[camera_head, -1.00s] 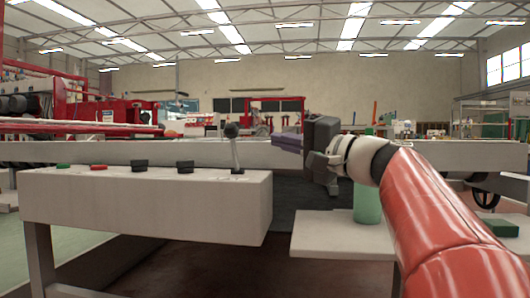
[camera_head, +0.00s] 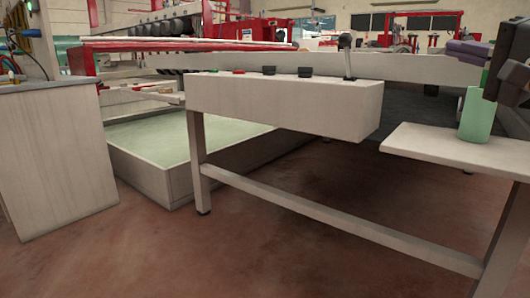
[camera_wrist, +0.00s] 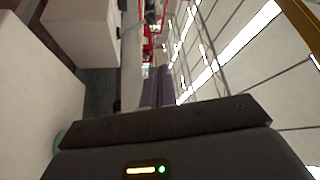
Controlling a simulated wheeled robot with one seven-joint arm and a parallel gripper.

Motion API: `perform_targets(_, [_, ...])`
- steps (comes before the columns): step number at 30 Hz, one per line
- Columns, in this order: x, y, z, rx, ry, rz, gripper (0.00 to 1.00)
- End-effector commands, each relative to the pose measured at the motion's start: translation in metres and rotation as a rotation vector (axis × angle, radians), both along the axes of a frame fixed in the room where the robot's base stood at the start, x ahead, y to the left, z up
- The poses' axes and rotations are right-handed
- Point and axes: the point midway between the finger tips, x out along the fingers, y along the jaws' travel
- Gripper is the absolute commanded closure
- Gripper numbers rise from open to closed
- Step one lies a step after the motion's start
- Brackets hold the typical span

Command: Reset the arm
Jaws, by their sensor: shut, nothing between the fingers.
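My gripper (camera_head: 452,47) shows at the right edge of the head view, with purple-grey fingers pointing left and its dark body cut off by the frame. In the wrist view the two fingers of my gripper (camera_wrist: 156,72) lie close together, shut and empty. It appears in front of the green cylinder (camera_head: 474,118) in the head view and touches nothing that I can see. Most of my arm is out of the picture.
A pale control box (camera_head: 300,105) carries several buttons and an upright lever (camera_head: 346,58). The cylinder stands on a white shelf (camera_head: 440,146) at right. A green-floored basin (camera_head: 155,137) and a cabinet (camera_head: 55,165) are at left. The front floor is clear.

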Motion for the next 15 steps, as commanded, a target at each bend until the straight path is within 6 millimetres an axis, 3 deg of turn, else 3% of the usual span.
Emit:
perform_targets(8, [0.002, 0.019, -0.032, -0.036, 0.088, 0.019, 1.0])
perform_targets(15, [0.0, 0.049, -0.081, -0.109, 0.215, 0.053, 1.0])
